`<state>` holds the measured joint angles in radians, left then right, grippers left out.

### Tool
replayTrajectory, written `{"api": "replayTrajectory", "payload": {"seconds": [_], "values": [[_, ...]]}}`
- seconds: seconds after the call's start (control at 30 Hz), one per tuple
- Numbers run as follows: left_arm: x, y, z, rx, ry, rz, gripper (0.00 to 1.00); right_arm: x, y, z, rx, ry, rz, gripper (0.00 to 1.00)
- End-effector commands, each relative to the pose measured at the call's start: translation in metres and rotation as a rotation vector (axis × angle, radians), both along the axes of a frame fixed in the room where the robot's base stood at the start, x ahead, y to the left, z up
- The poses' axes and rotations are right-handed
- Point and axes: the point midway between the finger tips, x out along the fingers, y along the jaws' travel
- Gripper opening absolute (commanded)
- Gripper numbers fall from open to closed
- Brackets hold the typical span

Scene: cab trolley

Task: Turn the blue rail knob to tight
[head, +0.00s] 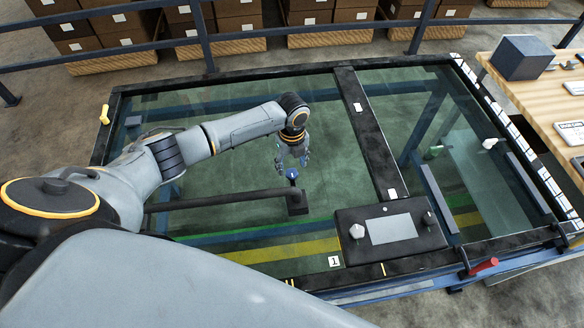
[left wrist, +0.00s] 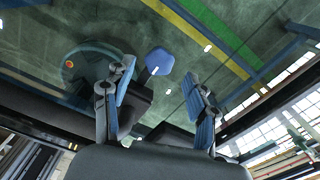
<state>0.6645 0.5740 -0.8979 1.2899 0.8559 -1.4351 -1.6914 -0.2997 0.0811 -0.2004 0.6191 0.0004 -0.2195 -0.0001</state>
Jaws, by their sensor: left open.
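The blue rail knob (head: 291,174) stands at the end of a dark rail (head: 225,199) above the glass surface. In the left wrist view the knob (left wrist: 159,62) appears as a blue, rounded cap beyond the fingertips, between the two fingers' lines. My left gripper (head: 292,162) is open and empty, pointing down just over the knob. In the left wrist view its two blue-padded fingers (left wrist: 160,92) are spread, with a visible gap between them. I cannot tell whether either finger touches the knob. No tight marking on the knob is readable. My right gripper is not in view.
A black panel (head: 379,258) with a white knob (head: 357,231) and a black knob (head: 428,218) lies at the near right. A green knob (head: 433,152) and a red handle (head: 482,267) are farther right. A wooden table (head: 540,105) stands at the right edge.

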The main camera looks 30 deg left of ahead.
Motion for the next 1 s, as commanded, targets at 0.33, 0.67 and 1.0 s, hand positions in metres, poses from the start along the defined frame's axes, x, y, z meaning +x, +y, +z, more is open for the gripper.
{"api": "replayTrajectory", "payload": {"seconds": [0.33, 0.67, 1.0], "values": [[0.001, 0.0, 0.072, -0.001, -0.003, 0.0, 0.58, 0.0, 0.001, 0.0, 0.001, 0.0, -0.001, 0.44], [0.0, 0.0, 0.092, -0.001, 0.001, 0.0, 0.58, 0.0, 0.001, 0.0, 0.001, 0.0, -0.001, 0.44], [0.0, 0.0, 0.092, -0.001, 0.001, 0.0, 0.58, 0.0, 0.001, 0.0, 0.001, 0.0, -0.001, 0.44]]}}
